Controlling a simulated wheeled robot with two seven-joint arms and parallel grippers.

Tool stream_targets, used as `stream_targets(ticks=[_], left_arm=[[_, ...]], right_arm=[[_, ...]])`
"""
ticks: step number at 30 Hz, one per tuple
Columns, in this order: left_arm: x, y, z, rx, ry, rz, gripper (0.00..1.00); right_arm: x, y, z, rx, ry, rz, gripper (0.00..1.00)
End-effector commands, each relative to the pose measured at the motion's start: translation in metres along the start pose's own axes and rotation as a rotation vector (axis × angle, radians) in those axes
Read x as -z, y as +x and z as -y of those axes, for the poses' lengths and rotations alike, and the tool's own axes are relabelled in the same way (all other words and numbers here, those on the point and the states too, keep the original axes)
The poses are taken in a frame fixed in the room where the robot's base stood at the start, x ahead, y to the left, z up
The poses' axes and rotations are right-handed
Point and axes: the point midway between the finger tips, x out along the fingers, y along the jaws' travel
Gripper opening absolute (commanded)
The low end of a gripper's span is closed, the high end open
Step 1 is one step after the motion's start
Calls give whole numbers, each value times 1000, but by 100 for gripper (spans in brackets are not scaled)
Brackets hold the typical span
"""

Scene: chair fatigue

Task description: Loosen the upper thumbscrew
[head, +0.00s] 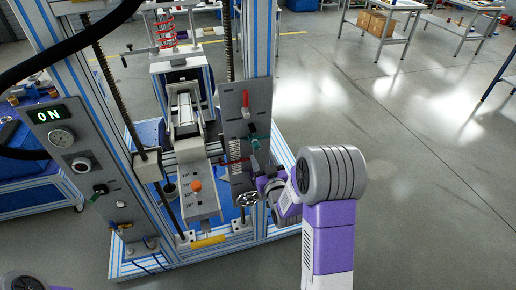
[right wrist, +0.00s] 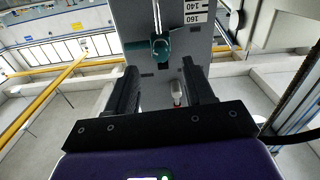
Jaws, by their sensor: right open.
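A teal knob, which looks like a thumbscrew (right wrist: 160,48), sits on a grey plate (right wrist: 190,15) with a printed scale, ahead of my right gripper in the right wrist view. My right gripper (right wrist: 160,70) is open, with its two black fingers on either side of the line to the knob and apart from it. In the head view the right gripper (head: 262,163) is beside the grey plate, just below a green knob (head: 253,128). I cannot tell exactly how far the fingertips are from the plate. My left gripper is not in view.
A red handle (head: 246,98) stands above on the plate and a star-shaped handwheel (head: 248,199) below. The frame's blue-striped posts (head: 262,40) rise close by. A control panel (head: 75,150) reading ON is at left. Open floor (head: 410,170) lies to the right.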

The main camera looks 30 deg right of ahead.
Motion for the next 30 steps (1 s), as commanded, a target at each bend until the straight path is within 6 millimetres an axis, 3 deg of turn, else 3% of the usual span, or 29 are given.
stream_targets(ticks=[9,22,30], left_arm=[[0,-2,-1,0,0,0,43],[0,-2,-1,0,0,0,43],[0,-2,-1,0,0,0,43]], right_arm=[[-1,45,1,2,-1,2,53],[-2,55,1,2,2,5,53],[-2,55,1,2,2,5,11]])
